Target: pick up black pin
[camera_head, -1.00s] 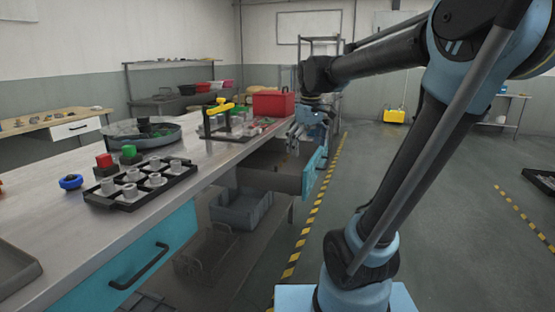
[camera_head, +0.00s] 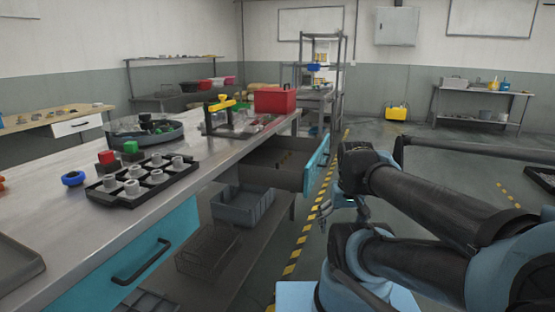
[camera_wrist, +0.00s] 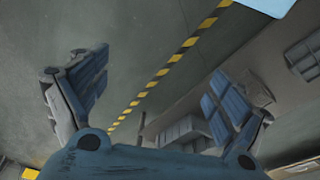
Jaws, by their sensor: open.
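My gripper (camera_head: 342,212) hangs beside the workbench, low over the floor and right of the open drawer. In the wrist view my gripper (camera_wrist: 157,72) has its two fingers spread wide, with nothing between them but floor and striped tape behind. I cannot make out a separate black pin with certainty. A round grey tub (camera_head: 186,136) on the bench holds dark parts too small to tell apart. A black tray (camera_head: 125,201) nearer on the bench holds several grey cylindrical pieces.
The open drawer (camera_head: 318,164) with a blue front juts out from the bench. A red box (camera_head: 274,100), a yellow-handled fixture (camera_head: 222,104), and red and green blocks stand on the bench. A grey bin (camera_head: 243,206) sits on the lower shelf. Floor right of the striped tape is mostly clear.

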